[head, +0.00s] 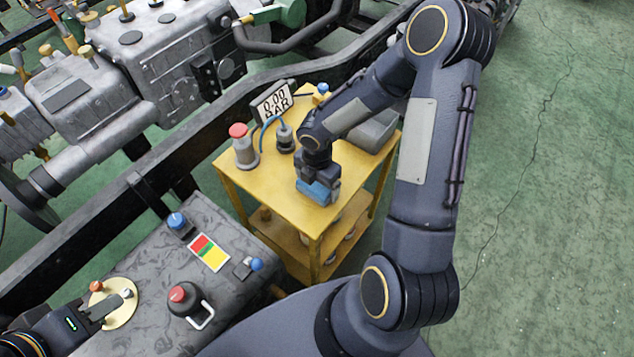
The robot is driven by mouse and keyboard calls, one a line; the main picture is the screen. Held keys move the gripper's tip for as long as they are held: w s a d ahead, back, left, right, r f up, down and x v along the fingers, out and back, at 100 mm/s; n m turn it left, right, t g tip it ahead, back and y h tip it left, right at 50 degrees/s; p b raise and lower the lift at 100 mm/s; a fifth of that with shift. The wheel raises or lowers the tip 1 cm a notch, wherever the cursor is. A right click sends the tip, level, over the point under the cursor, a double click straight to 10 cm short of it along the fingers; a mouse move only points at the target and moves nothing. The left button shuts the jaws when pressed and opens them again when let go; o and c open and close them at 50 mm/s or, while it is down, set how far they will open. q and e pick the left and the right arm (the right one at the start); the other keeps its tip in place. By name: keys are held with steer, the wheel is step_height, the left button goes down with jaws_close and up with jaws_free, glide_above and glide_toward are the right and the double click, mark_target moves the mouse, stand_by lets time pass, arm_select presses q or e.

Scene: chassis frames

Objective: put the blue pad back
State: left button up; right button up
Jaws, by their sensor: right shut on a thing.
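My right gripper (318,178) points down over the front part of the yellow cart's top (285,177). It is shut on a blue block (316,193), which looks like the blue pad. The pad is at or just above the cart top; I cannot tell if it touches. The gripper hides its upper part. My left gripper (120,300) is at the lower left, over a cream disc (123,316) on the grey bench. I cannot tell whether its fingers are open or closed.
The cart also carries a red-topped cylinder (241,147), a pressure display (272,103) and a grey box (373,132). A dark chassis rail (100,215) runs behind. Green floor is clear at right.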

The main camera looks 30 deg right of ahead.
steer(key=shift+f, duration=0.2)
steer(key=o, duration=0.7)
steer(key=shift+r, duration=0.1)
steer(key=shift+r, duration=0.3)
step_height(320, 180, up, 11)
steer(key=p, duration=0.2)
steer(key=s+a+r+m+t+y, duration=0.1)
steer(key=s+r+m+t, duration=0.1)
steer(key=s+r+m, duration=0.3)
steer(key=s+a+r+m+t+y, duration=0.1)
steer(key=s+r+m, duration=0.3)
steer(key=m, duration=0.7)
steer(key=s+a+r+m+t+y, duration=0.1)
steer(key=s+a+r+m+t, duration=0.1)
steer(key=s+r+m, duration=0.3)
steer(key=shift+s+a+r+m+t+y, duration=0.1)
steer(key=shift+s+r+m+t+y, duration=0.1)
steer(key=shift+s+m, duration=0.6)
steer(key=shift+s+a+r+m+t+y, duration=0.1)
steer(key=shift+s+r+m+y, duration=0.1)
steer(key=shift+s+m, duration=0.55)
